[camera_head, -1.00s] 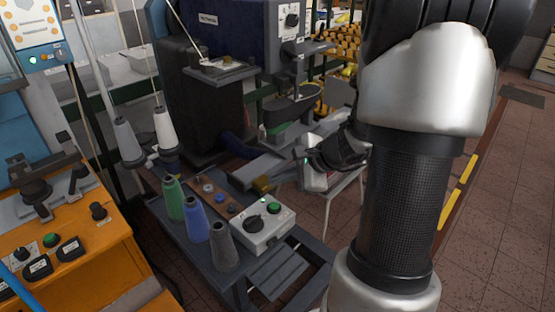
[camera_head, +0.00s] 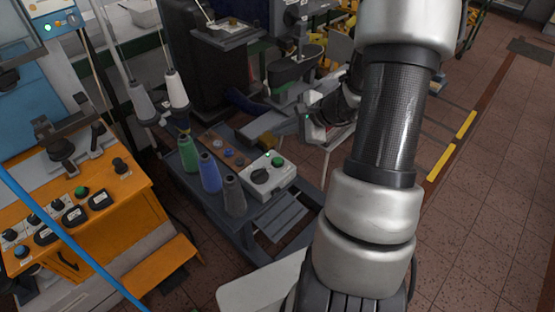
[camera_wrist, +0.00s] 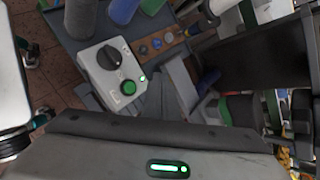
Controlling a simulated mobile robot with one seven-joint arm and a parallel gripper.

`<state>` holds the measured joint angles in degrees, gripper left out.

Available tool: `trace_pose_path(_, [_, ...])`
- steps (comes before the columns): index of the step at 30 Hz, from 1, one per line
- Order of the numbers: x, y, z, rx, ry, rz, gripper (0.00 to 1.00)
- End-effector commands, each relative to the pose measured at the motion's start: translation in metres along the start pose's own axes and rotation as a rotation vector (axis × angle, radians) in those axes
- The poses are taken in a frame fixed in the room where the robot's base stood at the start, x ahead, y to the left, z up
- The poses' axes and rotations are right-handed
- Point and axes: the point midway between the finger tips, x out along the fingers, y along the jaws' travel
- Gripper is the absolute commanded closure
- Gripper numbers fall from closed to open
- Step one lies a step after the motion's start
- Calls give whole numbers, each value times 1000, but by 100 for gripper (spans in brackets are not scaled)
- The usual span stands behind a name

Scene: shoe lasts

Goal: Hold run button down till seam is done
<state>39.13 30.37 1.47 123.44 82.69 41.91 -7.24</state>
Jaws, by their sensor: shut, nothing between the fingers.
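A light grey control box (camera_head: 268,183) stands on the dark bench in the head view. It carries a green button (camera_head: 277,162) and a black knob (camera_head: 260,176). In the wrist view the box (camera_wrist: 96,72) is at upper left, with the green button (camera_wrist: 128,88) fully uncovered and a small lit green lamp (camera_wrist: 142,78) beside it. My gripper (camera_wrist: 158,80) is shut and empty, its tips to the right of the button and apart from it. In the head view my gripper reaches in from the right, behind the box; its fingertips are hard to make out there.
Green, blue and grey thread cones (camera_head: 210,172) stand left of the box, close to it. White cones (camera_head: 177,90) stand behind them. An orange machine (camera_head: 95,210) with its own buttons is at left. The floor (camera_head: 480,240) at right is clear.

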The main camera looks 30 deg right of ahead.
Motion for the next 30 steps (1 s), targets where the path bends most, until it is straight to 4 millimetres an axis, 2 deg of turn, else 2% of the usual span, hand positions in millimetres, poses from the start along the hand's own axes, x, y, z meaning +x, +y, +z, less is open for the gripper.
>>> trace_pose_path(8, [20, 15, -15, 3, 0, 0, 100])
trace_pose_path(18, [54, 39, -40, 0, 1, -1, 100])
trace_pose_path(30, [59, 43, -43, 1, 0, 0, 100])
